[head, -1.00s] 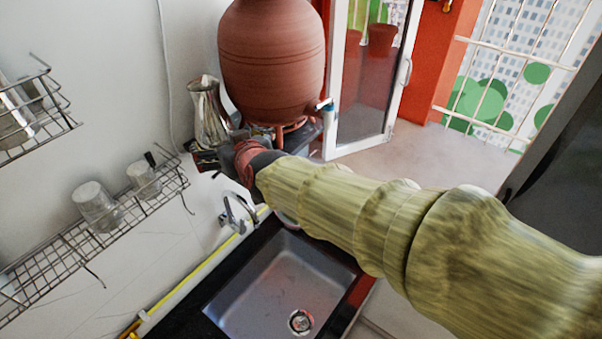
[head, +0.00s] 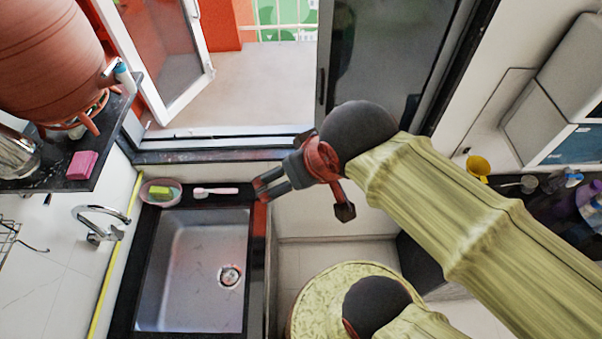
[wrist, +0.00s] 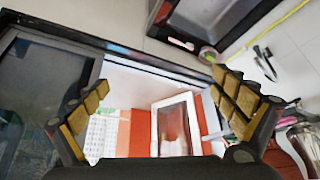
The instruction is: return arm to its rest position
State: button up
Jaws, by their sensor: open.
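My gripper (head: 268,183) is open and empty in the head view, just right of the sink's far right corner. My arm reaches to it from the lower right. In the wrist view my gripper (wrist: 160,108) shows its two fingers spread wide with nothing between them. The clay waterpot (head: 48,58) stands on its stand at the upper left of the head view, well away from my gripper.
The sink (head: 190,270) with its faucet (head: 97,222) lies left of my gripper. A bowl (head: 148,197) with a sponge is behind the sink. A pink block (head: 83,164) lies on the shelf. An open door (head: 165,60) stands beyond. Bottles (head: 588,200) stand at right.

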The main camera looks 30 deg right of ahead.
notch_tip(320, 180, down, 25)
jog(key=b, duration=2.3)
jog(key=shift+w+d+b, duration=0.25)
jog(key=shift+d+b, duration=0.05)
jog(key=shift+g, duration=0.3)
